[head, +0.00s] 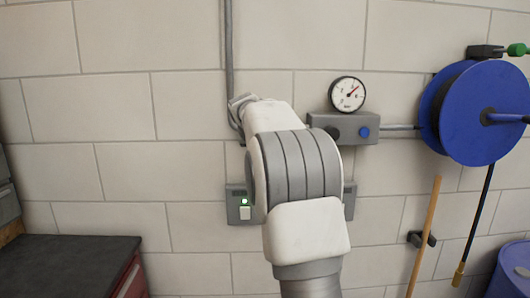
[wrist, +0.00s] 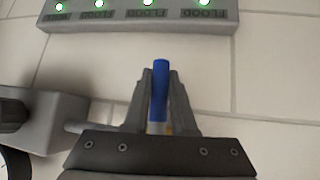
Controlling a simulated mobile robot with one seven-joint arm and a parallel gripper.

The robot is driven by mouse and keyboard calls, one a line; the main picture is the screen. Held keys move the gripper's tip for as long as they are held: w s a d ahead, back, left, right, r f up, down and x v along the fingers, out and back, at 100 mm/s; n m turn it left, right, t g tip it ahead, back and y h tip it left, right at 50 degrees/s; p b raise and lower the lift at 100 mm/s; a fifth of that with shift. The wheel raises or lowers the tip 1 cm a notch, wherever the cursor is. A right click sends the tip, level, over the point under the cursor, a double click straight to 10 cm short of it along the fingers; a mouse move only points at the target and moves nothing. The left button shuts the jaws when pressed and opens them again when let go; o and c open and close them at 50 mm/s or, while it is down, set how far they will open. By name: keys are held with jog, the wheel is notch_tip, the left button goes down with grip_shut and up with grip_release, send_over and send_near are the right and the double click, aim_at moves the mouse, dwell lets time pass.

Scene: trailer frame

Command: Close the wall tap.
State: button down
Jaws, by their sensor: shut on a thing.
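In the wrist view, my gripper (wrist: 158,88) has its two grey fingers closed around a slim blue handle (wrist: 160,75). It appears to be the lever of the wall tap. The handle stands lengthwise between the fingers, and its paler lower end shows near the gripper body. The tap's body is mostly hidden behind my gripper, so I cannot tell how far it is turned. In the head view, my arm covers the tap and the gripper.
A grey panel (wrist: 140,12) with several green lights is near the fingers. A grey box (wrist: 45,118) with a pipe lies at left. The head view shows a gauge (head: 347,94), a blue hose reel (head: 480,112), a wooden pole (head: 425,235) and a dark bench top (head: 65,262).

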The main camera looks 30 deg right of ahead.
jog(key=shift+w+a+y, duration=0.1)
jog(key=shift+a+y, duration=0.15)
jog(key=shift+y, duration=0.05)
dwell(0.4)
jog(key=c, duration=0.7)
grip_release()
jog(key=shift+c, duration=0.2)
jog(key=v, duration=1.7)
jog(key=shift+s+b, duration=0.25)
jog(key=shift+b, duration=0.15)
jog(key=shift+a, duration=0.1)
